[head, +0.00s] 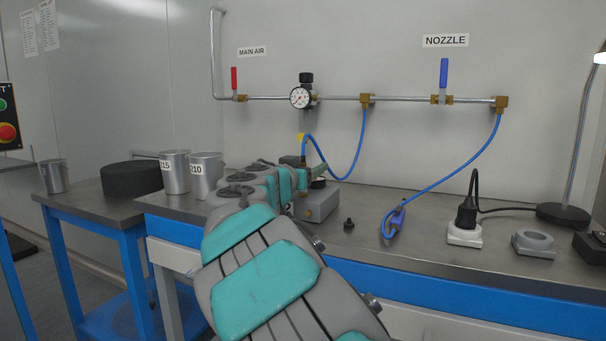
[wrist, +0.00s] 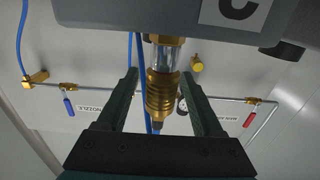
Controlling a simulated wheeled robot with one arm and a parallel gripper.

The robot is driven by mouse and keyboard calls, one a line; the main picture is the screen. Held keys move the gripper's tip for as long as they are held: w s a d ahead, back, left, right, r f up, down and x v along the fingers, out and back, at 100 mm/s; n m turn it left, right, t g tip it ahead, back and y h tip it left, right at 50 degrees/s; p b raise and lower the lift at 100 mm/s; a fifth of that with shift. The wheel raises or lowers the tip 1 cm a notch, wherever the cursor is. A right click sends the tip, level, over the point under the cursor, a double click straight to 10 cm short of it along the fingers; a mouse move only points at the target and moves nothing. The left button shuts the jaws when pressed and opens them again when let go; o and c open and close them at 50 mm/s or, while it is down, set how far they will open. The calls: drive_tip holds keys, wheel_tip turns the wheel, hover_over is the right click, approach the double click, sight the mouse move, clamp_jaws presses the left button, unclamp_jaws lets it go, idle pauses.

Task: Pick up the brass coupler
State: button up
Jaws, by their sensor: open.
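The brass coupler (wrist: 160,95) shows in the middle of the wrist view, with ribbed brass rings and a shiny silver collar. It joins a grey block (wrist: 190,18) marked with a C at the picture's top edge; the view is upside down. My gripper (wrist: 160,74) is open, with one dark finger on each side of the coupler. Gaps show between the coupler and both fingers. In the head view my arm hides the coupler, and the gripper's fingers cannot be made out clearly.
In the head view, a grey box (head: 320,206) stands beside my arm on the bench. Metal cups (head: 206,180) stand to the left. A blue hose (head: 450,180) hangs from the wall pipe to the bench.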

clamp_jaws()
idle(0.5)
idle(0.8)
